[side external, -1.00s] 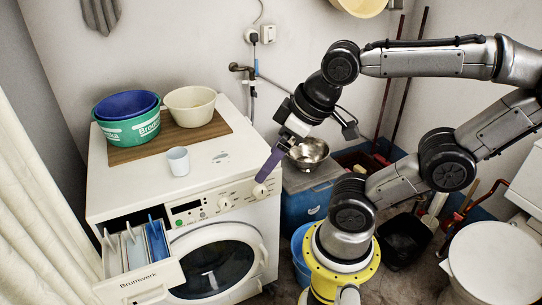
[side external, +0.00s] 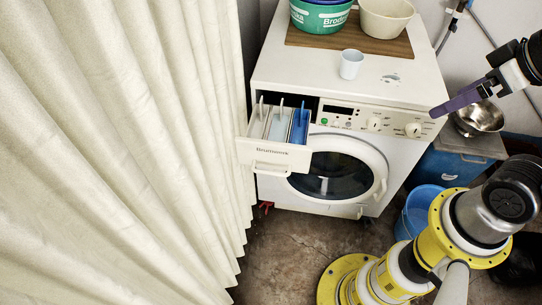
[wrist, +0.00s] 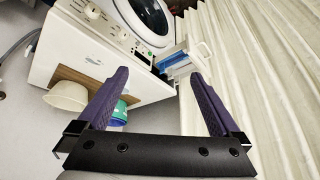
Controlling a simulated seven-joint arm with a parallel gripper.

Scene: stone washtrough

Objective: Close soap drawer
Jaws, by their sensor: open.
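The soap drawer (side external: 276,155) is pulled out from the upper left of the washing machine's front. It is white, with several compartments, blue and white dividers and a handle on its front panel. In the wrist view the drawer (wrist: 184,62) shows beyond the fingertips, sideways in the picture. My gripper (side external: 436,113) is at the machine's front right top corner, by the right knob and well to the right of the drawer. In the wrist view my gripper (wrist: 158,74) has its two purple fingers apart with nothing between them.
The white washing machine (side external: 415,85) carries a light cup (side external: 351,64), a green basin (side external: 320,42) and a cream bowl (side external: 386,20). A pale curtain (side external: 120,150) hangs close to the drawer's left. A blue bucket (side external: 418,208) stands right of the machine.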

